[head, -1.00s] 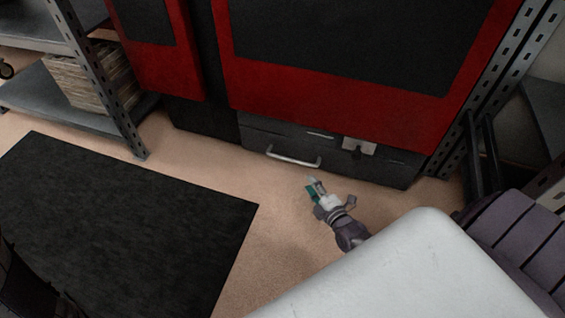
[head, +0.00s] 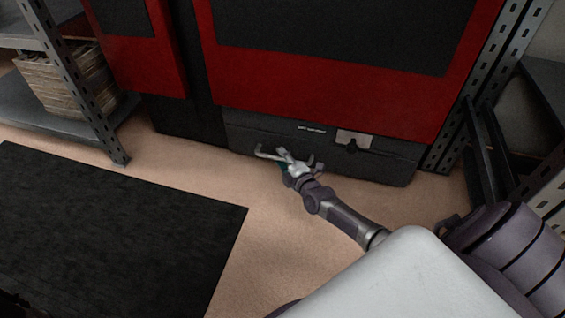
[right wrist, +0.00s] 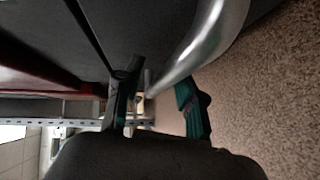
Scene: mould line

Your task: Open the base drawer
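The base drawer (head: 245,130) is a dark grey front low in the red and black machine, and it looks shut. Its silver bar handle (head: 262,153) is partly hidden behind my right gripper (head: 284,160), which is at the handle's right part. In the right wrist view, the handle (right wrist: 212,40) curves down from the top and runs into the gap between the two fingers of my right gripper (right wrist: 158,88). The fingers are apart, one on each side of the bar, and do not look closed on it.
A black mat (head: 110,230) lies on the floor at the left. A metal shelf post (head: 85,95) stands left of the machine, and another rack (head: 480,90) stands at its right. A small metal plate (head: 353,138) is right of the handle. Bare floor lies before the drawer.

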